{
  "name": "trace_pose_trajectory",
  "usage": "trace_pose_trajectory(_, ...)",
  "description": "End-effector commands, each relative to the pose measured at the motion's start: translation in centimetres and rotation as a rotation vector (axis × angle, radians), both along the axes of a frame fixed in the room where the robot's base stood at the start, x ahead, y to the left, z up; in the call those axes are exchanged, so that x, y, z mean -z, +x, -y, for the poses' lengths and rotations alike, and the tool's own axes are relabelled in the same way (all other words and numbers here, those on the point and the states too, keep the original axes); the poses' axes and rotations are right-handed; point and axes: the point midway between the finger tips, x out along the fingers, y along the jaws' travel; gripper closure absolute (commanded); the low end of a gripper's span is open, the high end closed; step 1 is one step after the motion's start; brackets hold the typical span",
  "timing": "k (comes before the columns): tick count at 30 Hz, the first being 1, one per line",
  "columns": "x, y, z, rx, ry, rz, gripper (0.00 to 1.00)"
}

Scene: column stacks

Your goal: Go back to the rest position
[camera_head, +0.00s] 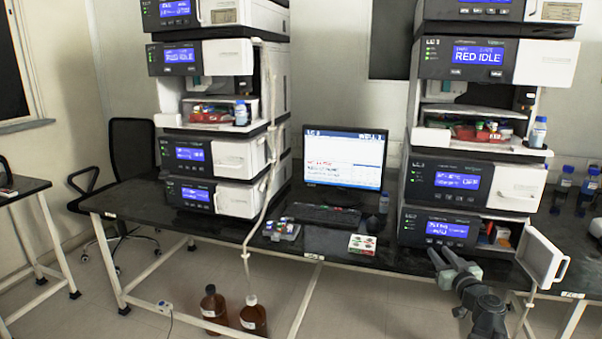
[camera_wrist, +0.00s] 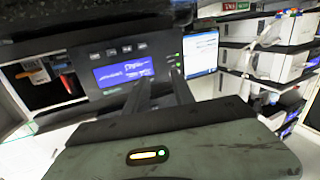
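My gripper (camera_head: 445,257) is in front of the right instrument stack, near the front edge of the bench. Its two dark fingers stand apart with nothing between them. In the wrist view my gripper (camera_wrist: 161,80) also shows an empty gap, and its fingers point at the front of a module with a blue display (camera_wrist: 123,72). I cannot tell whether the fingers touch that front. The bottom module (camera_head: 437,228) of the right stack has its white door (camera_head: 541,258) swung open. Coloured items in its compartment (camera_wrist: 48,82) show at the left of the wrist view.
A left instrument stack (camera_head: 222,155), a monitor (camera_head: 344,158), a keyboard (camera_head: 322,217) and a small white tray (camera_head: 362,244) stand on the black bench. Brown bottles (camera_head: 253,315) stand on the floor beneath. A black chair (camera_head: 131,160) is at the left. The open door juts out right of my gripper.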

Motion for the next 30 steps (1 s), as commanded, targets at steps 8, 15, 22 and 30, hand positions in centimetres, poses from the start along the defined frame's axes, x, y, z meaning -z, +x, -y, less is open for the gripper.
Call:
trace_pose_trajectory(8,5.3,4.6,-23.3,-0.427,-0.122,-0.211,0.70)
trace_pose_trajectory(15,13.9,-0.4,-39.0,-0.714,-0.166,-0.631,0.70)
trace_pose_trajectory(22,21.4,-8.6,-38.1,-0.513,-0.145,-1.211,0.70)
trace_pose_trajectory(30,22.8,-14.5,-31.8,0.036,0.092,-1.537,0.70)
